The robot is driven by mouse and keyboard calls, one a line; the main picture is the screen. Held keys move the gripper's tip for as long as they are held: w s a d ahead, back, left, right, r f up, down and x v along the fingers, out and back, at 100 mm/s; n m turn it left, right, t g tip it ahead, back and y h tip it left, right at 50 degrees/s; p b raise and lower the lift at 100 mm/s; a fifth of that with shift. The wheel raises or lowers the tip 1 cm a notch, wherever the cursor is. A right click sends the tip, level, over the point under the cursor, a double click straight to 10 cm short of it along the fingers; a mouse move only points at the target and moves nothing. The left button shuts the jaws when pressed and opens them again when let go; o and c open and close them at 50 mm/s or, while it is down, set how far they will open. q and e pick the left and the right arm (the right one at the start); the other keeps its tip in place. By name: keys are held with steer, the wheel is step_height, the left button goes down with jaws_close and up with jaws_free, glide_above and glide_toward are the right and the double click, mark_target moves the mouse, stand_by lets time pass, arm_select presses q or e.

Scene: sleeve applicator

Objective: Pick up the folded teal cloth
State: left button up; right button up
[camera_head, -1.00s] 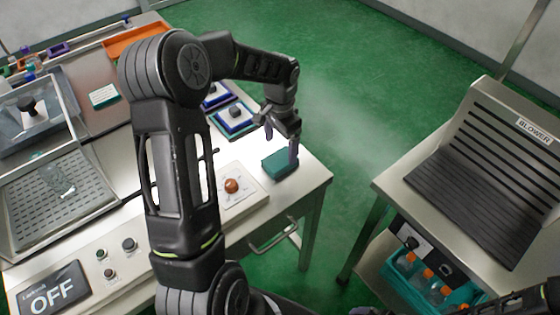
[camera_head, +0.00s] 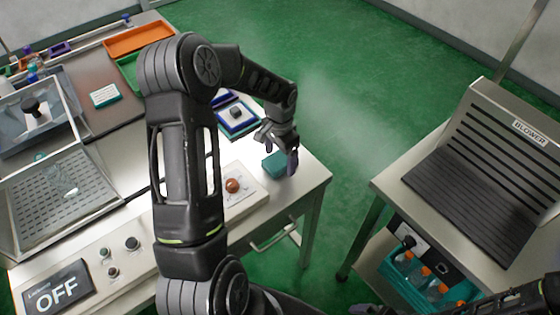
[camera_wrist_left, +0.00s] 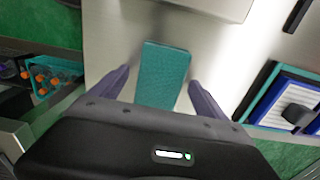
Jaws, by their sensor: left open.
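The folded teal cloth (camera_head: 273,166) is a small block on the right corner of the steel table. It also shows in the left wrist view (camera_wrist_left: 163,62), lying lengthwise between the fingers. My left gripper (camera_head: 279,153) is open and low over the cloth, with one finger on each side of it. In the left wrist view the left gripper's two fingers (camera_wrist_left: 158,80) straddle the cloth, with a visible gap on each side. The near end of the cloth is hidden by the gripper body. Only dark parts of my right arm show at the lower right edge of the head view.
A panel with an orange-brown knob (camera_head: 232,185) is left of the cloth. A blue-framed tray (camera_head: 236,118) lies behind it. The blower stand (camera_head: 470,190) is across a floor gap, with a teal crate of bottles (camera_head: 405,285) below. An OFF display (camera_head: 57,288) is front left.

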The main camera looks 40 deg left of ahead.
mark_target(280, 159)
arm_select(q)
steer(key=shift+c, duration=0.3)
steer(key=c, duration=1.5)
step_height(280, 159, up, 10)
steer(key=shift+r+b, duration=0.1)
steer(key=shift+b, duration=0.85)
steer(key=shift+c, duration=0.2)
steer(key=w+d+r+n, duration=0.1)
steer(key=w+d+n, duration=0.2)
steer(key=d, duration=1.4)
steer(key=shift+w+d, duration=0.25)
steer(key=shift+w, duration=0.2)
